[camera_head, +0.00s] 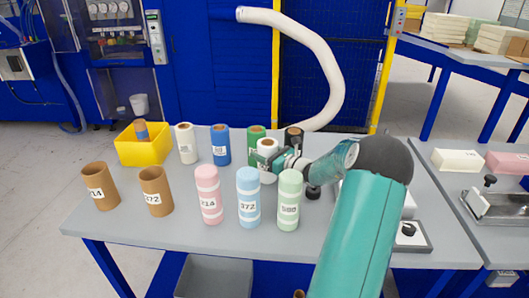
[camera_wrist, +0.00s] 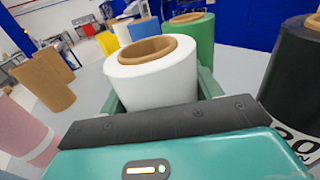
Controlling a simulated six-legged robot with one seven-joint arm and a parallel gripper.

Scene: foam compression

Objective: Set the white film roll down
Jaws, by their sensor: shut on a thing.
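The white film roll (camera_wrist: 155,82) is a white cylinder with a brown cardboard core. It stands upright between my gripper's fingers in the wrist view. In the head view the roll (camera_head: 267,147) is among other rolls, in front of the green one. My gripper (camera_head: 268,161) is shut on its side; the jaws also show in the wrist view (camera_wrist: 160,101). The lower end of the roll is partly hidden by the gripper, and I cannot tell whether it touches the table.
Behind the held roll stand a green roll (camera_head: 255,133), a blue roll (camera_head: 220,145) and another white roll (camera_head: 186,143). A black roll (camera_wrist: 295,80) is close on the right. Pink (camera_head: 208,195), blue (camera_head: 248,198) and green (camera_head: 288,200) foam rolls stand in front. A yellow bin (camera_head: 142,152) is back left.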

